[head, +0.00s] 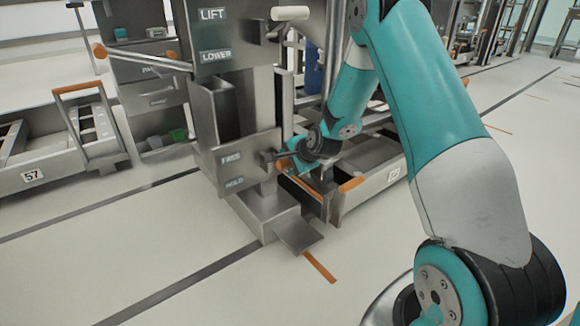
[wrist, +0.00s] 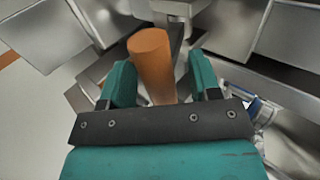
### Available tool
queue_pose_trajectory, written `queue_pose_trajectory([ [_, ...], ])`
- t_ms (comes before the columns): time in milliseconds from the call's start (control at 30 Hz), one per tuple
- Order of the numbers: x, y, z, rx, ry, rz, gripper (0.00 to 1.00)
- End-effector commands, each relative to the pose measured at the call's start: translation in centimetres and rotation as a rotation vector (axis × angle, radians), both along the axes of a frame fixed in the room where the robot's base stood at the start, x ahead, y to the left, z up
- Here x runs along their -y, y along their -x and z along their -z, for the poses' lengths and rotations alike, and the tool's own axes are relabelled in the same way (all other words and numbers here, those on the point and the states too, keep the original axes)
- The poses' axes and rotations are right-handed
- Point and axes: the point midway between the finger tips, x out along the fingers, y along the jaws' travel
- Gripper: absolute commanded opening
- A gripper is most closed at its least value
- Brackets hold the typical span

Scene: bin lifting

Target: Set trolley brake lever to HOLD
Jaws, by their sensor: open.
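The brake panel (head: 245,160) on the grey post carries a FREE label (head: 231,159) above a HOLD label (head: 235,183). My gripper (head: 285,155) is at the right side of this panel, and its fingers are hard to make out in the head view. In the wrist view my gripper (wrist: 162,74) is open, with its two teal fingers on either side of an orange cylindrical handle (wrist: 152,62). The handle's near end stands between the fingers, and I cannot tell whether they touch it. My arm hides part of the area right of the panel, including the lever's full shape.
LIFT and LOWER labels (head: 216,56) are on an upper panel with a pale handle (head: 289,13). A low trolley (head: 375,178) with an orange-tipped bar (head: 351,184) stands right of the post. Another trolley (head: 45,170) is at left.

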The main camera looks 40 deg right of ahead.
Motion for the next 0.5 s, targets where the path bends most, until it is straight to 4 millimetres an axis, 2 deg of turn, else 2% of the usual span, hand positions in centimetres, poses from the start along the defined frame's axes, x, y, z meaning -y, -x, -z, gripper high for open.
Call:
queue_pose_trajectory([
  [267, -0.03, -0.13, 0.09, -0.001, -0.001, -0.001, 0.57],
  [367, -0.03, -0.12, 0.09, -0.001, -0.001, -0.001, 0.39],
  [500, -0.03, -0.11, 0.09, -0.001, -0.001, -0.001, 0.06],
])
